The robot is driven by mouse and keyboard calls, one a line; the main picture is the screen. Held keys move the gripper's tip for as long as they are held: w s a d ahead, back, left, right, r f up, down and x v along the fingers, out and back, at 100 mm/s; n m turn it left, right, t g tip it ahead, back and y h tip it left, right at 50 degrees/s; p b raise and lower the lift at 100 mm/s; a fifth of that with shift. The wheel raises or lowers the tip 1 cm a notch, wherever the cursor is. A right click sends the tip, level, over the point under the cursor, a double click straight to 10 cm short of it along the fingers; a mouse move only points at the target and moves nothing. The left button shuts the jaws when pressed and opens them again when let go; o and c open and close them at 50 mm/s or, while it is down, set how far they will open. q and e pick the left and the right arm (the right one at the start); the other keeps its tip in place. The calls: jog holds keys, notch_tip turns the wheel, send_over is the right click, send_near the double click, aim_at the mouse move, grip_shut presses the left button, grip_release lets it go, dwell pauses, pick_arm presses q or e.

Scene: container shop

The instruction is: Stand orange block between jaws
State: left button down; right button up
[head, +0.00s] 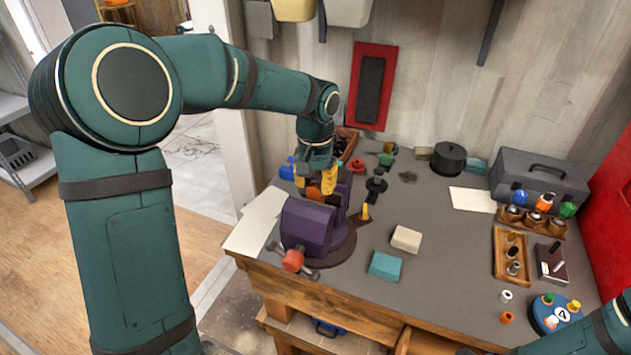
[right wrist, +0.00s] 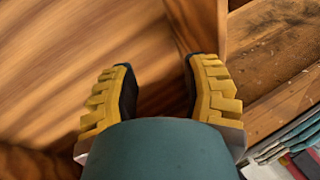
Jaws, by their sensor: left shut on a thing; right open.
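The purple vise (head: 308,224) stands at the left front corner of the bench, with its bar and red-orange knob at the front. My left gripper (head: 316,186) reaches down from above, its yellow fingers at the vise's jaws. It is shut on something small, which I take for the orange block.
A beige block (head: 406,238) and a teal block (head: 385,265) lie right of the vise. A yellow-topped peg (head: 365,211) stands close beside it. A grey toolbox (head: 540,180) and wooden trays occupy the right. The middle of the bench (head: 450,240) is clear.

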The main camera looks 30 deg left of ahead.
pick_arm(q)
jog(key=shift+f+b, duration=0.3)
jog(key=shift+f, duration=0.15)
dwell(0.4)
jog(key=c, duration=0.7)
grip_release()
notch_tip(320, 180, up, 6)
jog(key=p, duration=0.5)
